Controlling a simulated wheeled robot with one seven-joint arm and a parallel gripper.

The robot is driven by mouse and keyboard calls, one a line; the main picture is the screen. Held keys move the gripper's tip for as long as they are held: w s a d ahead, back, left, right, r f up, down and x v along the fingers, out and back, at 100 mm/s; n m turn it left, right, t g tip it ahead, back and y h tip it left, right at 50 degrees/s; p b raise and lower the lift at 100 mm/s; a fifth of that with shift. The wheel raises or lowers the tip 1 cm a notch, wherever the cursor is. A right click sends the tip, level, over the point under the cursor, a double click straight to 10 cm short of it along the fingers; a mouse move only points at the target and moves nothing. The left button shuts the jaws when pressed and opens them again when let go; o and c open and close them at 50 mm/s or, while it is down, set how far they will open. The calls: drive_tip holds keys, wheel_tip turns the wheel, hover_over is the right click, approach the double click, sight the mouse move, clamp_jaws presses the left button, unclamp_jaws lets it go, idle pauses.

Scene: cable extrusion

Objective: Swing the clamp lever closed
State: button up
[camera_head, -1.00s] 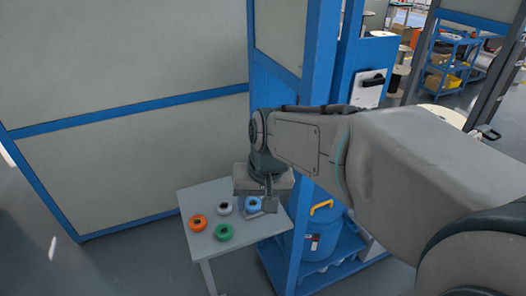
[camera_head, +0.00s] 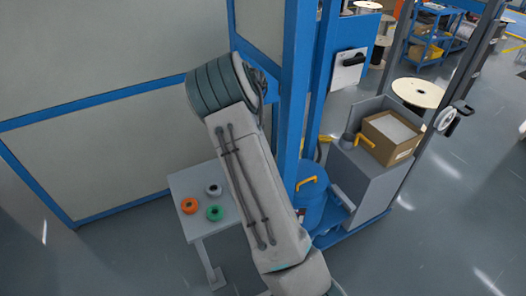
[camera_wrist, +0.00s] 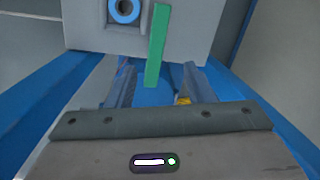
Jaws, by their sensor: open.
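A green upright bar (camera_wrist: 158,40), which looks like the clamp lever, shows in the wrist view in front of a grey block (camera_wrist: 190,30). A blue ring (camera_wrist: 124,10) sits in a dark recess of that block, left of the bar. My gripper (camera_wrist: 157,70) is open, and its two dark fingers point toward the block. The bar's lower end appears between the fingers in the picture; I cannot tell whether it touches either one. In the head view my arm hides the gripper, the bar and the block.
A small grey table (camera_head: 185,183) holds an orange ring (camera_head: 189,206), a green ring (camera_head: 215,212) and a grey ring (camera_head: 213,190). A blue post (camera_head: 296,100) and a blue drum (camera_head: 311,200) stand close to my arm. A cardboard box (camera_head: 391,137) is at right.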

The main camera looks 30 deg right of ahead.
drive_tip(key=d+f+m, duration=0.1)
drive_tip(key=d, duration=0.1)
drive_tip(key=d+f+m, duration=0.1)
drive_tip(key=d+f, duration=0.1)
drive_tip(key=d+f+m+h, duration=0.1)
drive_tip(key=d, duration=0.2)
drive_tip(key=shift+w+f+g, duration=0.3)
drive_tip(key=shift+w+g, duration=0.05)
drive_tip(key=shift+g, duration=0.05)
drive_tip(key=shift+f+p, duration=1.2)
drive_tip(key=shift+f, duration=2.55)
clamp_jaws()
drive_tip(key=shift+s+d, duration=0.1)
